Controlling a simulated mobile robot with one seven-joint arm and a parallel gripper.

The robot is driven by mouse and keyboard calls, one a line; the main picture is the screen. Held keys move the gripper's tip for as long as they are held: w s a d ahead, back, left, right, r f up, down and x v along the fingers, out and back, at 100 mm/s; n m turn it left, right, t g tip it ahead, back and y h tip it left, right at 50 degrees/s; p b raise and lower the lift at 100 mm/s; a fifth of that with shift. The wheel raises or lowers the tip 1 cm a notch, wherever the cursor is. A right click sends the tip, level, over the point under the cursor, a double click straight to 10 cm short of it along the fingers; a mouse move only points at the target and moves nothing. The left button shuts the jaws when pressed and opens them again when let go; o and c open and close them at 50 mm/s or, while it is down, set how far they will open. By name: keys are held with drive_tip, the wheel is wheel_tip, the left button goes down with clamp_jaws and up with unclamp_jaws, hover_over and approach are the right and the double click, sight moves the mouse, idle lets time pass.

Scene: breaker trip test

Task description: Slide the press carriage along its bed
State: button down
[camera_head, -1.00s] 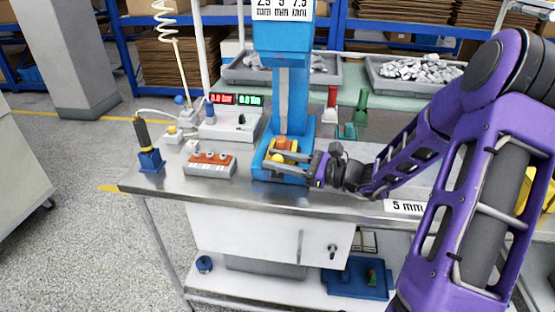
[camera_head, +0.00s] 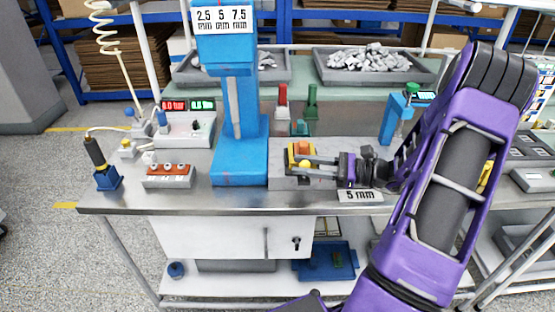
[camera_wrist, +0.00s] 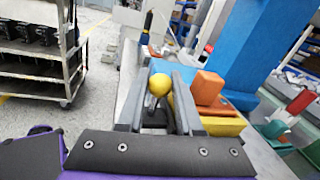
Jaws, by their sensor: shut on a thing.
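The press carriage (camera_head: 291,152) is a small dark and yellow block carrying an orange piece (camera_head: 303,147). It sits on the grey bed (camera_head: 283,182), just right of the tall blue press (camera_head: 239,155), clear of its column. My gripper (camera_head: 306,166) reaches in from the right and is shut on the carriage's yellow ball knob. In the wrist view, the yellow knob (camera_wrist: 160,84) on a dark stem shows between the two grey fingers. The orange piece (camera_wrist: 208,88) and yellow carriage body (camera_wrist: 222,126) lie to the right of the fingers.
A red button box (camera_head: 168,176) and a white display unit (camera_head: 187,130) stand left of the press. A "5 mm" label (camera_head: 360,196) is at the bench's front edge. Red (camera_head: 282,104) and green (camera_head: 312,102) stands are behind the bed. A blue frame (camera_head: 394,118) is farther right.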

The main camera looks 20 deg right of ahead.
drive_tip(key=shift+w+d+p+v, duration=0.1)
drive_tip(key=shift+w+p+v, duration=0.1)
drive_tip(key=shift+v, duration=1)
drive_tip(key=shift+w+d+p+v, duration=0.1)
drive_tip(key=shift+w+d+v, duration=0.05)
drive_tip(key=shift+v, duration=1)
drive_tip(key=c, duration=0.6)
unclamp_jaws()
drive_tip(key=shift+d, duration=0.15)
drive_tip(key=v, duration=1.7)
drive_tip(key=shift+s, duration=0.15)
